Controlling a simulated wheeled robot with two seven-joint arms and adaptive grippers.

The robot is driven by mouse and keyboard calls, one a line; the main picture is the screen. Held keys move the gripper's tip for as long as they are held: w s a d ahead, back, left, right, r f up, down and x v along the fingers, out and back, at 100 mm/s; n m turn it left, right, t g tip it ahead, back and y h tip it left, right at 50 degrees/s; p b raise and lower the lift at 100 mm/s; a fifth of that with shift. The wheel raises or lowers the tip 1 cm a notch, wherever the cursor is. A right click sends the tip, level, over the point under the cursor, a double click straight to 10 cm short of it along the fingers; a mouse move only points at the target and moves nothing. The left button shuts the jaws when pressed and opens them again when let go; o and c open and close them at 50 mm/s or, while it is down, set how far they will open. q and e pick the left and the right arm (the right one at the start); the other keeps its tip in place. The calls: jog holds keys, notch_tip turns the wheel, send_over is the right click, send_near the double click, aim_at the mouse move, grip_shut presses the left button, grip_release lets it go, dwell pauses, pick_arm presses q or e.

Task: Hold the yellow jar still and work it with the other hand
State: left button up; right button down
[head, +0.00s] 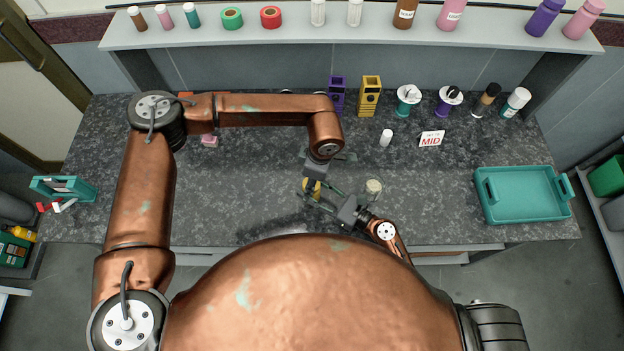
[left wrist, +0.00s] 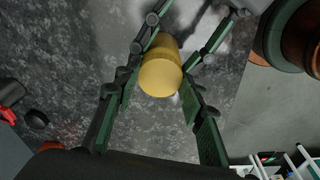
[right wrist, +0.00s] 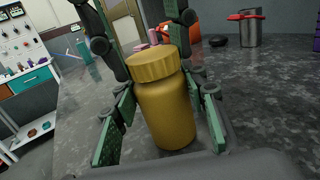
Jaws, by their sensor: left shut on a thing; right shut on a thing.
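The yellow jar (head: 309,187) stands on the dark speckled counter (head: 240,205), small and partly covered by my grippers in the head view. The right wrist view shows its yellow body (right wrist: 166,115) and ribbed lid (right wrist: 153,64), with the lid on. My left gripper (head: 317,178) comes from above and is shut on the jar; the left wrist view looks down on the lid (left wrist: 160,78) between its fingers. My right gripper (head: 318,194) reaches in from the right side, low, and is shut on the jar's body. The exact finger contacts are partly hidden.
A pale round container (head: 374,187) stands close right of my grippers. A small white bottle (head: 386,138) and a MID sign (head: 431,139) are behind it. A teal tray (head: 525,192) lies at the right, a teal holder (head: 64,188) at the left. Counter before the tray is clear.

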pick_arm(q)
jog(key=m, duration=1)
jog(key=shift+t+h, duration=0.4)
jog(key=o, duration=0.8)
jog(key=r, duration=0.4)
jog(key=s+r, duration=0.1)
jog(key=r, duration=0.7)
jog(key=shift+s+d, duration=0.25)
jog(key=shift+d, duration=0.05)
jog(key=shift+f, duration=0.1)
pick_arm(e)
jog(key=c, duration=1.1)
grip_release()
